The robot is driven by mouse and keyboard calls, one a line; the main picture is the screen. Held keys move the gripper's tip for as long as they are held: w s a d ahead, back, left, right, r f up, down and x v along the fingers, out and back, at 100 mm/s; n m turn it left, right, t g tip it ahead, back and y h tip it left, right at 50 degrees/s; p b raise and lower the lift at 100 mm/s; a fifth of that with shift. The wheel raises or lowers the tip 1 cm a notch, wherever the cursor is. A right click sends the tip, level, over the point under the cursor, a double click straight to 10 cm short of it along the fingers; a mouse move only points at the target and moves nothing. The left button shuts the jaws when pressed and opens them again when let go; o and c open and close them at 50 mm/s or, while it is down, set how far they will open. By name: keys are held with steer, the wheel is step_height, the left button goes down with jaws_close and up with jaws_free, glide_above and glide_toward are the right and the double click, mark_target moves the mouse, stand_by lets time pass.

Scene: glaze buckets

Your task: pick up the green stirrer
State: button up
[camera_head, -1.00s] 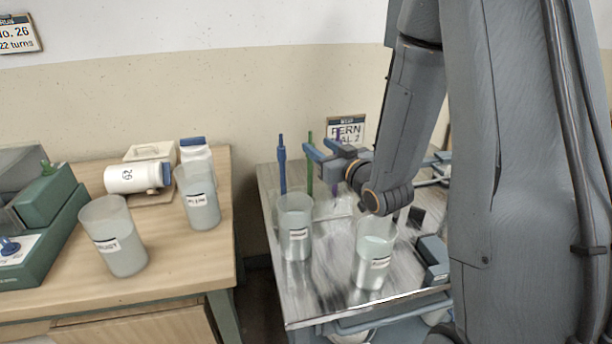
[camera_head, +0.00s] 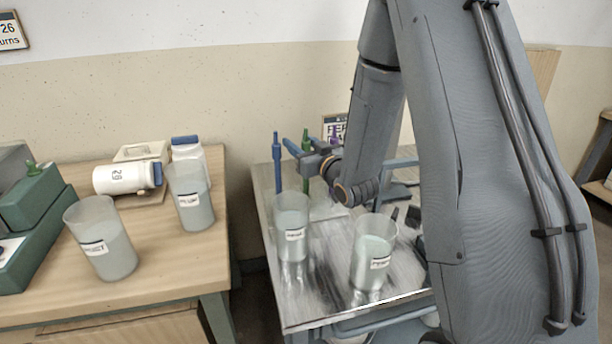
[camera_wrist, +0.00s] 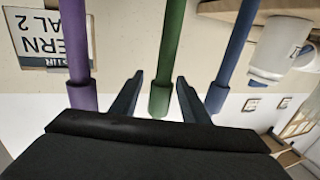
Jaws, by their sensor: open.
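The green stirrer (camera_wrist: 167,50) stands upright among other stirrers at the back of the metal table. In the wrist view, which is upside down, its end lies between the two spread fingers of my gripper (camera_wrist: 158,95), with a gap on both sides. In the head view the green stirrer (camera_head: 306,140) is partly hidden by my gripper (camera_head: 298,150), which reaches in from the right. A blue stirrer (camera_wrist: 236,50) stands on one side and a purple stirrer (camera_wrist: 76,45) on the other. The blue stirrer (camera_head: 277,165) also shows in the head view. My gripper is open and holds nothing.
Two translucent buckets (camera_head: 292,225) (camera_head: 372,252) stand on the metal table (camera_head: 320,310) in front of the stirrers. A wooden table (camera_head: 165,270) at left carries two more buckets, white jars and a green device. A sign (camera_head: 335,127) is behind.

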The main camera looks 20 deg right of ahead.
steer(key=shift+w+a, duration=0.1)
steer(key=shift+w, duration=0.25)
jaws_close()
steer(key=shift+r, duration=0.15)
step_height(320, 180, up, 18)
steer(key=p, duration=0.5)
steer(key=shift+r, duration=0.15)
stand_by(1.3)
